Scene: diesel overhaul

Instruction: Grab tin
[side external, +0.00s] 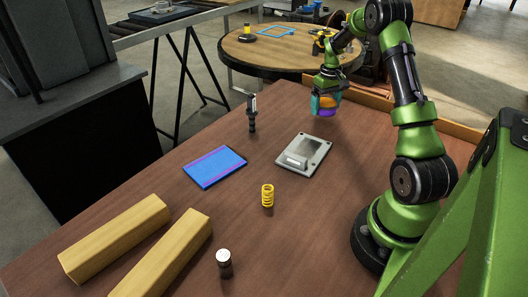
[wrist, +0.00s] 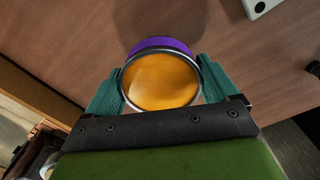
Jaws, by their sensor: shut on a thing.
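The tin (wrist: 160,82) is round, with an orange-gold top, a silvery rim and a purple side. In the wrist view it sits between the two teal fingers of my gripper (wrist: 160,92), which press on it from both sides. In the side view the tin (side external: 325,107) is in my gripper (side external: 326,102) near the far right of the brown table. A round shadow lies on the wood beyond it in the wrist view, and it appears held above the table. The tin's underside is hidden.
On the table (side external: 235,240) are a grey plate (side external: 304,154), a blue-purple booklet (side external: 215,166), a yellow spring (side external: 267,195), a dark upright injector-like part (side external: 251,113), a small dark bottle (side external: 224,263) and two wooden beams (side external: 115,238). A low wooden edge (side external: 378,104) borders the far right side.

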